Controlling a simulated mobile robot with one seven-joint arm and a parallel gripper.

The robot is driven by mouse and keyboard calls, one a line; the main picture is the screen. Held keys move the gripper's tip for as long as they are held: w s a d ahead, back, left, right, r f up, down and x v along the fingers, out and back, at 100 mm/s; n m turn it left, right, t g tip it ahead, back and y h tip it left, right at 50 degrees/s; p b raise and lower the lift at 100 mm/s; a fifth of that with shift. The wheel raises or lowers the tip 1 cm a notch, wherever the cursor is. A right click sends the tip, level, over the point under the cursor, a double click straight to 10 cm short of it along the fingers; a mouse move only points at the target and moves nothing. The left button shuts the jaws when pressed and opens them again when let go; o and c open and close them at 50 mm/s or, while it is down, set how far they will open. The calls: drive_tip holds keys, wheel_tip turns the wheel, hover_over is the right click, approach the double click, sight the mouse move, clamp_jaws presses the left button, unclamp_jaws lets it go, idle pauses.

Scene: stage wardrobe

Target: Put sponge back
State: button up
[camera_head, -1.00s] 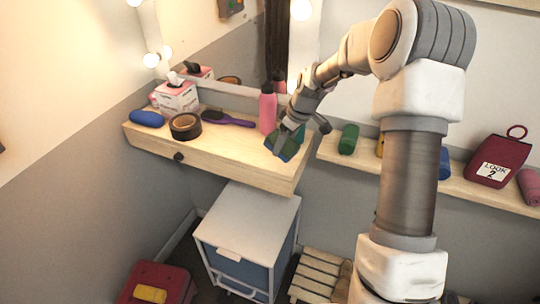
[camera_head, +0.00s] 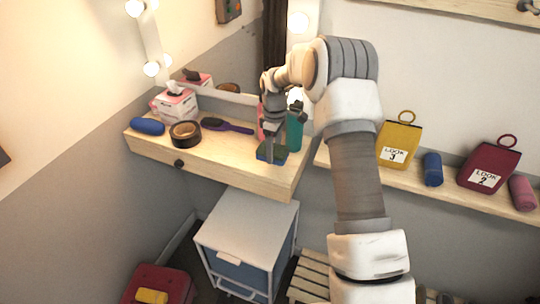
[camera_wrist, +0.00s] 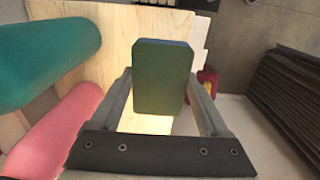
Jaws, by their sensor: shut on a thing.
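The sponge (camera_head: 271,153) is a flat block with a dark green face and a blue edge. My gripper (camera_head: 272,147) points down over the front right part of the wooden vanity shelf (camera_head: 220,165) and is shut on the sponge. In the wrist view the sponge (camera_wrist: 162,80) sits between the two fingers of my gripper (camera_wrist: 161,72), with pale wood behind it. The sponge is low over the shelf, close to its front edge; I cannot tell whether it touches the wood.
A teal bottle (camera_head: 294,133) and a partly hidden pink bottle (camera_head: 261,122) stand close behind my gripper. A purple brush (camera_head: 228,126), tape roll (camera_head: 185,132), blue oval item (camera_head: 147,126) and tissue box (camera_head: 175,104) lie further left. The shelf's front middle is clear.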

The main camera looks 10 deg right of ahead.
drive_tip(key=shift+w+a+f, duration=0.25)
drive_tip(key=shift+w+f, duration=0.05)
drive_tip(key=shift+w, duration=0.15)
drive_tip(key=shift+w+a+f, duration=0.25)
drive_tip(key=shift+w+f, duration=0.05)
drive_tip(key=shift+w, duration=0.15)
drive_tip(key=shift+f+p, duration=0.45)
drive_tip(key=shift+f, duration=1.7)
drive_tip(key=o, duration=1.3)
drive_tip(key=shift+r, duration=0.1)
